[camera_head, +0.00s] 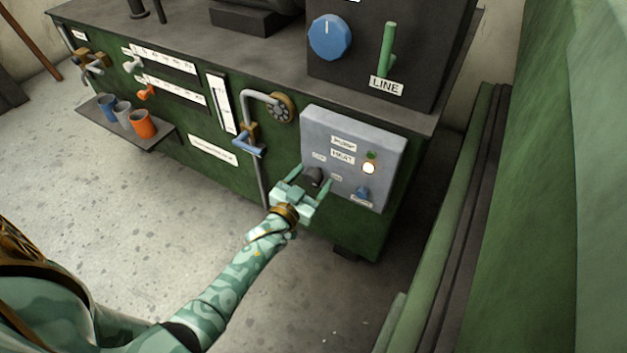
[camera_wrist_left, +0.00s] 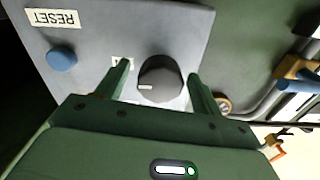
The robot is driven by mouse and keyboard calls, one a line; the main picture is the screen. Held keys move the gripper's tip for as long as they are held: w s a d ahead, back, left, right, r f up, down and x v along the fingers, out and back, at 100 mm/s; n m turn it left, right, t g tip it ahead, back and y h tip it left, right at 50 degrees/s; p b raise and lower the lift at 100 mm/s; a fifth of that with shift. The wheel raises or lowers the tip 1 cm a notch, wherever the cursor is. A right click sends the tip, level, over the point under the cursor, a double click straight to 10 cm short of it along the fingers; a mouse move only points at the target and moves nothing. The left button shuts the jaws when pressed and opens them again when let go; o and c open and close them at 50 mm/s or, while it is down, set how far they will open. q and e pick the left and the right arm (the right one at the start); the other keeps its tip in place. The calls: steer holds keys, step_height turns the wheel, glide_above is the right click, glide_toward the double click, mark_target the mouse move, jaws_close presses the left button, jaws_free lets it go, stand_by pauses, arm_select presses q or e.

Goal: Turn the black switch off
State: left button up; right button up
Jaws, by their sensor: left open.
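The black switch (camera_head: 314,177) is a round knob on the grey control box (camera_head: 385,150). In the left wrist view, which shows the box upside down, the knob (camera_wrist_left: 160,75) has a white mark pointing left, on the side of a small partly hidden label (camera_wrist_left: 122,62). My left gripper (camera_head: 309,179) is open in front of the box, one finger on each side of the knob. In the wrist view its fingers (camera_wrist_left: 158,84) stand apart from the knob, with gaps on both sides. My right gripper is not in view.
The box also has a lit lamp (camera_head: 368,168), a dark green lamp (camera_head: 371,155) and a blue button (camera_head: 362,193). A blue-handled valve pipe (camera_head: 249,142) is left of it. A shelf with cups (camera_head: 142,124) juts out far left. A green bench (camera_head: 455,220) stands right.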

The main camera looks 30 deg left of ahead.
arm_select(q)
steer(key=shift+w, duration=0.2)
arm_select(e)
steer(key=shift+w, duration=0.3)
arm_select(q)
steer(key=c, duration=1)
